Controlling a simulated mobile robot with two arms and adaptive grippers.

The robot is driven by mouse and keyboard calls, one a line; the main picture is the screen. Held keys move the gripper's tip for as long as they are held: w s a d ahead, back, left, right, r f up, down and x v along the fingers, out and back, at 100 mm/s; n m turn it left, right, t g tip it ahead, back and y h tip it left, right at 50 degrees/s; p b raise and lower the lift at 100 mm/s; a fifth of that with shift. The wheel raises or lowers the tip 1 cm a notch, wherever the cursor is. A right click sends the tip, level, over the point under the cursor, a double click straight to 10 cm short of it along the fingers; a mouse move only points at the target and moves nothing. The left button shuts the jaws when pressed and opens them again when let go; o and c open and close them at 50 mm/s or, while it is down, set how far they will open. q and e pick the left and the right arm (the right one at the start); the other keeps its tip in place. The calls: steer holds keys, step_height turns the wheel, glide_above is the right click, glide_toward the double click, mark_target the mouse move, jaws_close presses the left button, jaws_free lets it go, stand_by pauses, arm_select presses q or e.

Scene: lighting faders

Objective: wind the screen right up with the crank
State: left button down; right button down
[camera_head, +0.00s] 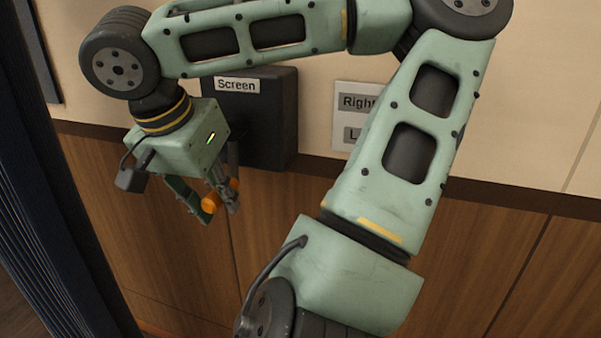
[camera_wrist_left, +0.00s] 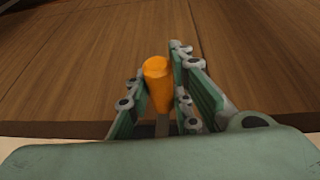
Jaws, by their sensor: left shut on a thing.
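The crank's orange handle (camera_head: 209,203) sits between the fingers of my left gripper (camera_head: 217,198), low in front of the wall. In the left wrist view the orange handle (camera_wrist_left: 158,80) stands between the two green fingers of my gripper (camera_wrist_left: 163,85), which is shut on it. A short grey piece shows below the handle there. The dark box labelled "Screen" (camera_head: 272,110) is on the wall behind the gripper, partly covered by my arm. The crank's arm is mostly hidden. The screen itself cannot be made out. My right gripper is not in view.
A pale panel (camera_head: 344,136) with labels, one reading "Right", is on the wall right of the box, partly hidden by my arm. A dark pleated curtain (camera_head: 45,190) hangs at the left. Brown wood panelling (camera_head: 490,255) covers the lower wall.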

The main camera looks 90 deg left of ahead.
arm_select(q)
steer(key=shift+w+r, duration=0.1)
steer(key=shift+w, duration=0.3)
steer(key=c, duration=2)
jaws_free()
steer(key=o, duration=0.4)
steer(key=shift+w+d, duration=0.1)
steer(key=shift+w, duration=0.05)
steer(key=shift+o, duration=0.2)
steer(key=v, duration=1.1)
steer(key=shift+d+r, duration=0.2)
steer(key=shift+r, duration=0.15)
